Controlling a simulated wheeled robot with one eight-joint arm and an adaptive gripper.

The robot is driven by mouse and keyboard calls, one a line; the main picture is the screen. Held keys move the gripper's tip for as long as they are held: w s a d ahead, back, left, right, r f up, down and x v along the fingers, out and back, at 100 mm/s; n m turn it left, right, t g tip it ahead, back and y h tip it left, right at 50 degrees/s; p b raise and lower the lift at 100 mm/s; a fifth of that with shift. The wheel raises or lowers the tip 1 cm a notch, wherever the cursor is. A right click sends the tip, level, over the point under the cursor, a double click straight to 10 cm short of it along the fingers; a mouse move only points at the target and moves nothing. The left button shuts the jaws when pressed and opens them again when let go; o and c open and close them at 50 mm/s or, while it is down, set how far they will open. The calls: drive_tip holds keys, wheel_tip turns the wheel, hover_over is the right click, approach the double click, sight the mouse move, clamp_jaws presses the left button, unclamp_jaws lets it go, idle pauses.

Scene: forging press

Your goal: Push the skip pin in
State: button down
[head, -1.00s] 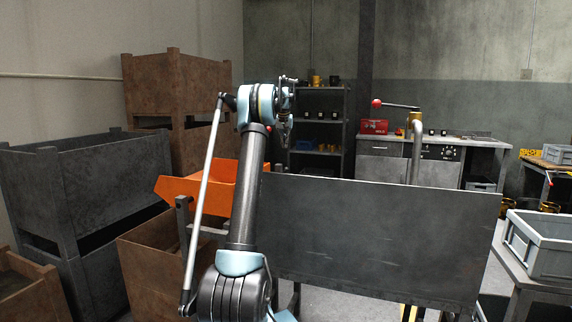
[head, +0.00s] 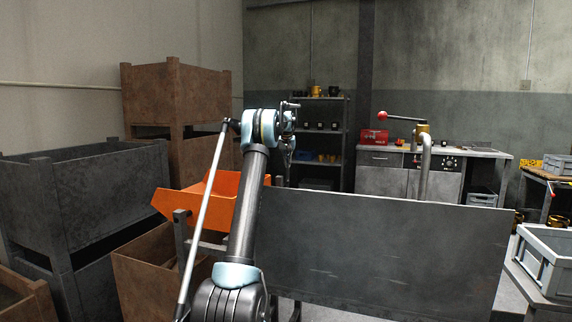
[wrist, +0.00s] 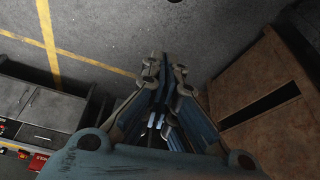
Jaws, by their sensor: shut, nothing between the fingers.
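The orange skip (head: 214,198) stands left of centre in the head view, behind my arm, which covers part of its right side. I cannot make out the skip pin in either view. My gripper (head: 287,132) is small in the head view, raised above and to the right of the skip, and seen from behind. In the wrist view my gripper (wrist: 165,72) has its fingers close together with nothing visible held, pointing over bare floor. The skip does not show clearly in the wrist view.
A large dark panel (head: 390,250) stands right of my arm. A rusty crate (head: 150,275) stands below the skip, with stacked bins (head: 85,195) at left. A workbench (head: 405,175) and a shelf (head: 320,150) stand at the back. Floor with yellow lines (wrist: 50,45) is open.

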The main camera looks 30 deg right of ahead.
wheel_tip(320, 180, down, 7)
drive_tip(key=s+a, duration=0.1)
drive_tip(key=shift+s+r, duration=0.15)
drive_tip(key=shift+s, duration=0.05)
idle(0.5)
drive_tip(key=shift+s, duration=0.1)
